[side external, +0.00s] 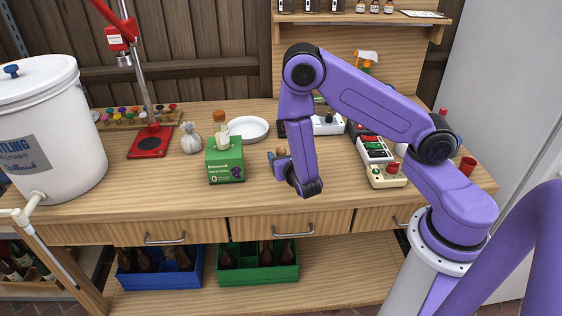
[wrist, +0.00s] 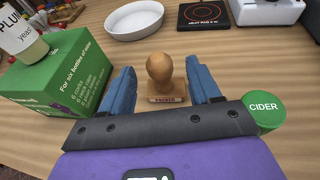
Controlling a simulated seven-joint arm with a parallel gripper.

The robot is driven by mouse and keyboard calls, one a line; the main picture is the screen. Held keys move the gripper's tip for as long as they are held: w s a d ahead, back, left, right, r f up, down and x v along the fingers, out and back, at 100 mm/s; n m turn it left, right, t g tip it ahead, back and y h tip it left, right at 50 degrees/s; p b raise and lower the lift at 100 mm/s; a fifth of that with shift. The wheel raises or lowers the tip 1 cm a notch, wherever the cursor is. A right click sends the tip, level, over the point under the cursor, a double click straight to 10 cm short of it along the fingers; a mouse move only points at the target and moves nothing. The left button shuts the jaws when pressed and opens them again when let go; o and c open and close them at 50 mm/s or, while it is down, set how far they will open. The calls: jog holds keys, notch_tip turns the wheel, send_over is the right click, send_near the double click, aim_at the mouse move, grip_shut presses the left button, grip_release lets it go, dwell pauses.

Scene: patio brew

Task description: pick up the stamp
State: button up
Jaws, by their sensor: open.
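The stamp (wrist: 163,78) is a small wooden one with a rounded knob handle and a labelled base. It stands upright on the wooden table in the wrist view. My gripper (wrist: 163,86) is open, with one blue finger on each side of the stamp. I see gaps between the fingers and the stamp. In the side external view my gripper (side external: 277,156) is low over the table, right of the green box. There the stamp's brown knob (side external: 282,151) shows only in small part by the fingers.
A green box (side external: 225,162) with a bottle on it stands left of my gripper. A white dish (side external: 246,129) lies behind. Control boxes (side external: 386,176) stand to the right. A round green CIDER disc (wrist: 263,111) is right of my gripper in the wrist view. The table front (side external: 150,208) is clear.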

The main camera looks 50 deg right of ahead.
jog(key=shift+w+d+f, duration=0.1)
jog(key=shift+w+d, duration=0.1)
jog(key=shift+w, duration=0.05)
jog(key=c, duration=1.1)
jog(key=shift+r, duration=0.2)
jog(key=shift+r, duration=0.9)
jog(key=shift+s+a+r, duration=0.2)
jog(key=shift+s+r, duration=1.6)
jog(key=shift+s, duration=0.45)
jog(key=shift+s+a+r, duration=0.25)
jog(key=shift+s+r, duration=1.55)
jog(key=shift+s, duration=0.5)
jog(key=shift+s+a+r, duration=0.2)
jog(key=shift+s+r, duration=1.6)
jog(key=shift+s, duration=0.45)
